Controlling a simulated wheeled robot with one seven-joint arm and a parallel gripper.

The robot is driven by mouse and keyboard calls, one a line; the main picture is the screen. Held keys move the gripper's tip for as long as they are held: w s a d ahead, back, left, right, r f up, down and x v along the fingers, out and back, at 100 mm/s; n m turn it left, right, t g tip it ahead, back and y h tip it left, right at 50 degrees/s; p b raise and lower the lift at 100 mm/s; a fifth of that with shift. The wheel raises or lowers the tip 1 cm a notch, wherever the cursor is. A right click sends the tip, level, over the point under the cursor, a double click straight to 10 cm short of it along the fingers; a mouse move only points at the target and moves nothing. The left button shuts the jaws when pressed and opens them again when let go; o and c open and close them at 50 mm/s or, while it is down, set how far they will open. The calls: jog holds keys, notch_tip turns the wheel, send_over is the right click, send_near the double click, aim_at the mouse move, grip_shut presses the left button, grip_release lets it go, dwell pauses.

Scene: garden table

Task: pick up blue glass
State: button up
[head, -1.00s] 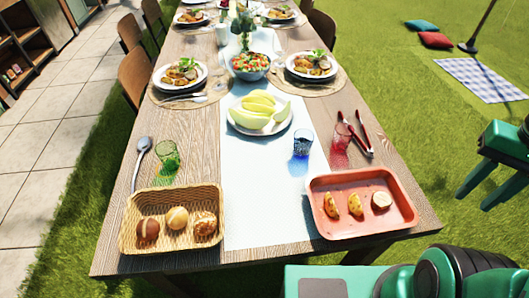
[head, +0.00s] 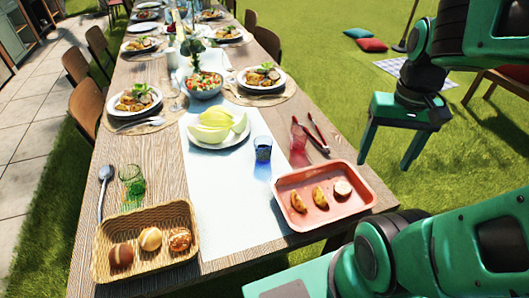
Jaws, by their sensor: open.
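The blue glass (head: 263,149) stands upright on the white runner, right of the plate of melon slices and behind the red tray. My gripper (head: 388,155) is at the right, raised over the grass beyond the table's right edge. Its two fingers point down, apart and empty. It is well to the right of the glass and not touching anything.
A red tray (head: 281,186) with potato pieces and red tongs (head: 318,134) lie near the glass, beside a red glass (head: 298,150). A melon plate (head: 240,138) is at its left. A green glass (head: 132,182) and bread basket (head: 104,240) stand farther left.

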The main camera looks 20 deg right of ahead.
jog(key=w+a+n, duration=0.2)
jog(key=w+a, duration=0.2)
jog(key=w, duration=0.7)
jog(key=n, duration=0.3)
send_near(263, 149)
notch_tip(263, 149, down, 2)
jog(key=w+d, duration=0.1)
jog(key=w, duration=0.2)
notch_tip(263, 149, down, 5)
jog(key=shift+s+r, duration=0.1)
jog(key=shift+s, duration=0.05)
jog(key=shift+d+f, duration=0.15)
jog(key=shift+f, duration=2.95)
jog(key=shift+c, duration=0.5)
jog(key=c, duration=1.1)
jog(key=shift+c, duration=0.2)
